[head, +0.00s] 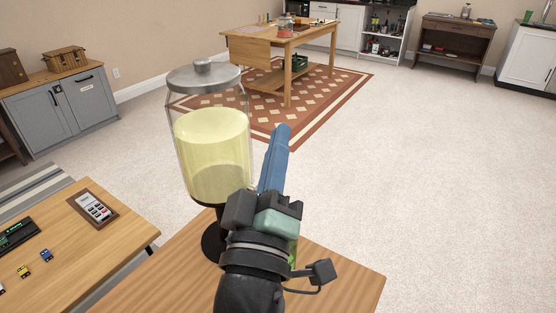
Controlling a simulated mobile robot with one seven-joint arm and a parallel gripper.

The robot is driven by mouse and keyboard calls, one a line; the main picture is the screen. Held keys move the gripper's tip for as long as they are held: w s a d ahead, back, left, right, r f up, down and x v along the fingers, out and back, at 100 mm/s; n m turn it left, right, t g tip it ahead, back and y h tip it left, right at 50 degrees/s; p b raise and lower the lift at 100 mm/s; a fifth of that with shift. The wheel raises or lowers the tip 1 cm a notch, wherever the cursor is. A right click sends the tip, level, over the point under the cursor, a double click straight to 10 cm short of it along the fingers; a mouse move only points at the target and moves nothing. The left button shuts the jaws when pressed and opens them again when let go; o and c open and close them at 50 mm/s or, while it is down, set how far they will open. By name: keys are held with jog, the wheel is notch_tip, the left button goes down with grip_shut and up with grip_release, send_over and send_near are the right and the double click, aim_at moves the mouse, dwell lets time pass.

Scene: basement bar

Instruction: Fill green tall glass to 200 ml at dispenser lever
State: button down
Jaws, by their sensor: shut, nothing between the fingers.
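The dispenser (214,150) is a clear jar with a grey lid, partly filled with pale yellow liquid, on a dark stand. It stands upright on a wooden table. Its lever and spout are not visible, as my wrist covers the lower right of it. My gripper (281,132) has long blue fingers, held together and empty, pointing away from me just right of the jar. A small bright green patch (292,259) shows beside my wrist. I cannot tell whether it is the green tall glass, which I do not otherwise see.
The dispenser's wooden table (345,283) has bare room at its right. A grey cabinet (65,112) and a far wooden table (268,42) stand behind. The carpet at right is clear.

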notch_tip(320, 180, up, 3)
jog(key=shift+f, duration=0.1)
jog(key=shift+a+p, duration=0.1)
jog(key=shift+p, duration=0.2)
dwell(1.5)
